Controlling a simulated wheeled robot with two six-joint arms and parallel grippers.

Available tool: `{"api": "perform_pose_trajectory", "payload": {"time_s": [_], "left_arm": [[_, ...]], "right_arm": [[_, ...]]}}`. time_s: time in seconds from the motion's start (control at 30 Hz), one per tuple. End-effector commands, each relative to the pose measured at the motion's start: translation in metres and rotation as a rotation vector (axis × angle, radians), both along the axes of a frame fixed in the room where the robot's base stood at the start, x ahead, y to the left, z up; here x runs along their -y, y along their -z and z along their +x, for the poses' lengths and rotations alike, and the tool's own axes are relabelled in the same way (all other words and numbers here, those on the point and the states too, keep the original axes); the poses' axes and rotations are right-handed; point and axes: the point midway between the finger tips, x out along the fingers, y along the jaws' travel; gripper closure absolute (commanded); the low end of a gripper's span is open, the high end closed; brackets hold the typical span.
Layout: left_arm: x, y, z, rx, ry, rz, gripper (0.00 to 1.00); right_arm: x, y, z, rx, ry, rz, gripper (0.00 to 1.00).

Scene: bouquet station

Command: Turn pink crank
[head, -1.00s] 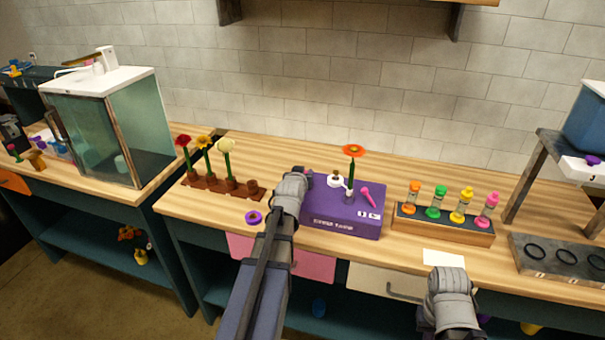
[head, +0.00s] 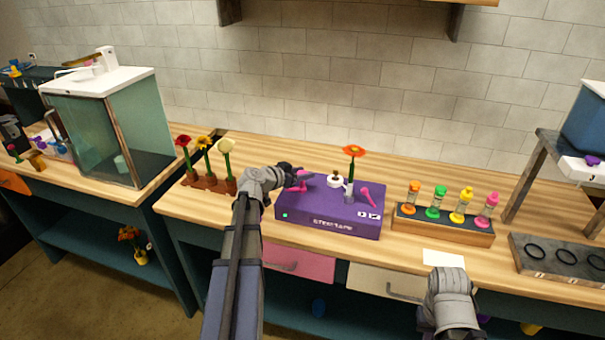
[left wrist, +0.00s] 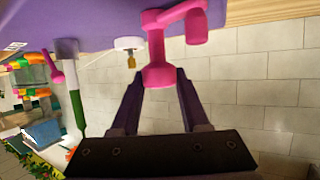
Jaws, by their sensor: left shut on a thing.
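The purple box (head: 327,213) sits on the wooden bench, with the pink crank (head: 303,178) at its left end. My left gripper (head: 296,176) reaches the crank from the left and partly hides it in the head view. In the left wrist view the crank's pink handle (left wrist: 160,72) sits between the fingertips of my left gripper (left wrist: 159,85), which is shut on it. A red-orange flower (head: 354,151) stands upright in a holder on the box. A smaller pink lever (head: 366,193) is right of it. My right arm shows at the bottom, but its gripper cannot be seen.
A rack of several flowers (head: 207,184) stands left of the box. A rack of several coloured vials (head: 440,226) stands right of it. A white card (head: 443,258) lies at the front edge. A green light (head: 285,215) shows on the box.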

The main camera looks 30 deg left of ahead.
Motion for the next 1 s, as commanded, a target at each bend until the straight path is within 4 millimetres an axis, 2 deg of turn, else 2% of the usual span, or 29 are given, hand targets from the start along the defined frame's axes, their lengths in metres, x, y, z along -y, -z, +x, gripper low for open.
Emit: {"api": "perform_pose_trajectory", "payload": {"time_s": [0.3, 0.77, 0.8, 1.0], "left_arm": [[0.0, 0.0019, -0.0011, -0.006, 0.091, 0.005, 1.0], [0.0011, 0.0025, -0.002, -0.008, 0.104, 0.004, 1.0], [0.0012, 0.0025, -0.0021, -0.008, 0.104, 0.004, 0.54], [0.001, 0.0018, -0.0013, -0.006, 0.103, 0.004, 0.31]], "right_arm": [[0.0, 0.0005, 0.0, 0.0, 0.0, 0.0, 1.0], [0.0, 0.0006, 0.0, 0.0, 0.0, 0.0, 1.0], [0.0, 0.0006, 0.0, 0.0, 0.0, 0.0, 1.0], [0.0001, 0.0005, 0.0, 0.0, 0.0, 0.0, 1.0]]}}
